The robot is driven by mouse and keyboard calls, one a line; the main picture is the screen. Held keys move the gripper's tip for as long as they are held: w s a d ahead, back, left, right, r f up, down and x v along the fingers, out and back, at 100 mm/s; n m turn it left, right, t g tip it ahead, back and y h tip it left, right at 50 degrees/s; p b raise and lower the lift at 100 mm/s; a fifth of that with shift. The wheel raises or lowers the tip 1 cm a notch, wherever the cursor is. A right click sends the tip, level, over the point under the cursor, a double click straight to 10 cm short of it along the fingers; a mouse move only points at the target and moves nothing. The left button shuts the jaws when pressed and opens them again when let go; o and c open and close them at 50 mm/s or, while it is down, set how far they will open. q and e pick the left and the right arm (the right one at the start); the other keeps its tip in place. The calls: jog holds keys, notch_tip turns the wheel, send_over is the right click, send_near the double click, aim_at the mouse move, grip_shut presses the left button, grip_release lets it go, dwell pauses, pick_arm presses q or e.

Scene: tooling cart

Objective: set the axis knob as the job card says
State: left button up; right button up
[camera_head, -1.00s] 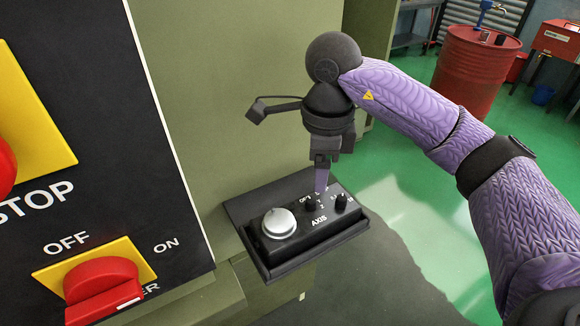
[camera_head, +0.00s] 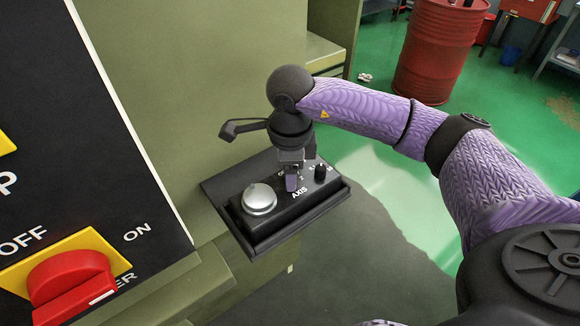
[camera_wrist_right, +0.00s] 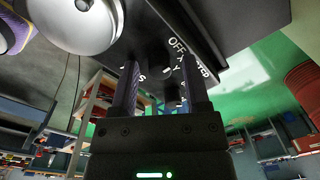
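The black control box (camera_head: 287,219) with the "AXIS" label sits on a dark tray (camera_head: 318,207) on the machine's side. The axis knob is hidden behind my right gripper (camera_head: 291,184), which points down at its place just above the label. In the right wrist view my right gripper (camera_wrist_right: 160,75) has its two fingers apart, on either side of a dark area by the "OFF" lettering. I cannot tell whether they touch the knob. I see no job card. My left gripper is out of view.
A silver dial (camera_head: 259,199) stands left of the gripper and a small black knob (camera_head: 320,171) right of it. A red power switch (camera_head: 72,280) is on the dark panel at left. A red drum (camera_head: 440,50) stands behind; green floor is open at right.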

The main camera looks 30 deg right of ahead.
grip_shut()
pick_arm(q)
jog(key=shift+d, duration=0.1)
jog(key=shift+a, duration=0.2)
pick_arm(e)
jog(key=shift+m, duration=1.9)
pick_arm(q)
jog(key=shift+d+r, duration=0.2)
pick_arm(e)
jog(key=shift+m, duration=1.9)
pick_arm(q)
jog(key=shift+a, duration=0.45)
